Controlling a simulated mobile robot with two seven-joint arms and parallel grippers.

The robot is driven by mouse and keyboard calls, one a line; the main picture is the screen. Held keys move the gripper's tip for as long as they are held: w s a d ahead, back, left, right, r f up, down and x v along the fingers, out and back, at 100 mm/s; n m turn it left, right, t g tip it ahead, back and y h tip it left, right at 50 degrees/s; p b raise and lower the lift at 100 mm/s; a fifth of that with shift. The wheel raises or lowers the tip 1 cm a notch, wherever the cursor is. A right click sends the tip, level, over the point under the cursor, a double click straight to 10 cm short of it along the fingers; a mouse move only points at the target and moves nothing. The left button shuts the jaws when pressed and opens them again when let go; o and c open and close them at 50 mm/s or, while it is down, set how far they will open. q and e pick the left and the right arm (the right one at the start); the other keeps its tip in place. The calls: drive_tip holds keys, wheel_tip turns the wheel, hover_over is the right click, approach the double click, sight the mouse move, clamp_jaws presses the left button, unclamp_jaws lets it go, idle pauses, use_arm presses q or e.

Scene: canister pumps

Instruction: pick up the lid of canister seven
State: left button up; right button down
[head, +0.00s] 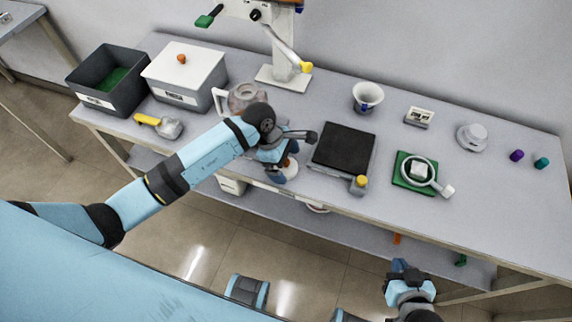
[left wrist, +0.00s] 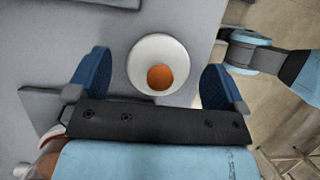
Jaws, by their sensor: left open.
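A round white lid with an orange knob (left wrist: 145,55) shows in the left wrist view, between the two blue fingers of my left gripper (left wrist: 157,66). The fingers are open, with a gap on each side of the lid. In the head view my left gripper (head: 287,163) points down over this white lid (head: 290,174) at the table's front edge and hides most of it. No canister number is readable, and the body under the lid is hidden. My right gripper (head: 402,268) hangs low in front of the table, away from the lid; its finger opening is unclear.
A black plate (head: 343,147) lies to the right of the left gripper. A clear jar (head: 243,96) stands behind my left arm. A white box (head: 187,72) with an orange knob and a grey bin (head: 128,84) stand at left. A stand (head: 285,72) rises behind.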

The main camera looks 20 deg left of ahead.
use_arm(q)
drive_tip(key=shift+d+f, duration=0.15)
drive_tip(key=shift+f, duration=0.2)
drive_tip(key=c, duration=1)
drive_tip(key=shift+r, duration=0.1)
